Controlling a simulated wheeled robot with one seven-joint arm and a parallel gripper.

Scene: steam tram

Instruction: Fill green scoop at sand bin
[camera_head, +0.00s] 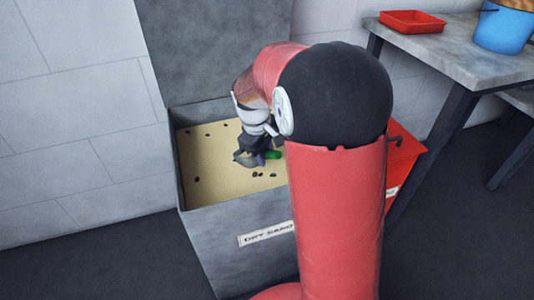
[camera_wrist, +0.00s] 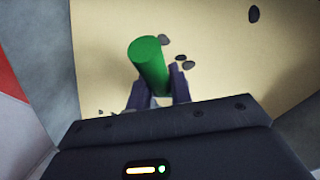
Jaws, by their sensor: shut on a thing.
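The sand bin (camera_head: 237,220) is a grey box with its lid raised against the wall and a "DRY SAND" label on the front. Pale sand (camera_head: 205,165) with dark pebbles fills it, and the sand (camera_wrist: 225,55) also shows in the wrist view. My gripper (camera_head: 262,156) is inside the bin opening, low over the sand. It is shut on the green scoop's handle (camera_wrist: 150,62), which stands between the two fingers in the wrist view. A bit of green (camera_head: 273,154) shows in the head view. The scoop's bowl cannot be made out clearly, nor whether it holds sand.
A red box (camera_head: 405,160) stands right of the bin, partly behind my arm. A grey table (camera_head: 455,50) at the upper right bears a red tray (camera_head: 412,21) and a blue bucket (camera_head: 505,28). Dark floor lies open in front.

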